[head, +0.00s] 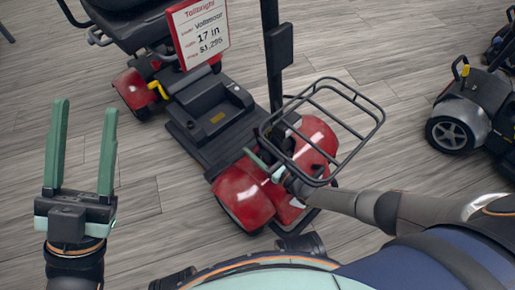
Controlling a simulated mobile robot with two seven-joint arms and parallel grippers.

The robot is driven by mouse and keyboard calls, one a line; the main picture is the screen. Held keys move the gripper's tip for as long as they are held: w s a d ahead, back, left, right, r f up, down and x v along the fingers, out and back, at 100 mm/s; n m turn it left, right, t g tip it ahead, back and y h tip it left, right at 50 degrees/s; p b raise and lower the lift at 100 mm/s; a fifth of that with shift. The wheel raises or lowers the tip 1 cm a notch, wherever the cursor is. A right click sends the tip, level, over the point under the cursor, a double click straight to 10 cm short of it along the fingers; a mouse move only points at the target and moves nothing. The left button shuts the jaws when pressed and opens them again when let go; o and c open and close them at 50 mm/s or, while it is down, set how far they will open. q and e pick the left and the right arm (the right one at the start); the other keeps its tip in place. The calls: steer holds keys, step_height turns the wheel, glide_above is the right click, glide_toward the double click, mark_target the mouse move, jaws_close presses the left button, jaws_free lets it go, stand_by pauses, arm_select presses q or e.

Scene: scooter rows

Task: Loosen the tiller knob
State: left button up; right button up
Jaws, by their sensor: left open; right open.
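A red scooter (243,193) stands on the floor at the centre, with its black tiller post (272,80) rising from its front end. I cannot make out the tiller knob; the wire basket and my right gripper cover the area around the post's foot. My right gripper (263,163) is open at the front of the scooter, close to the lower tiller and partly behind the basket wires. I cannot tell whether it touches anything. My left gripper (86,105) is open and empty, fingers pointing up, over bare floor at the left.
A black wire basket (345,86) sticks out at the scooter's front, beside my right arm. A price sign (199,32) stands in front of the scooter's seat (125,20). Another dark scooter (465,108) stands at the right. The wooden floor (150,185) is clear at the left.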

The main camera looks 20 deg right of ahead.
jaws_close()
stand_by(0.5)
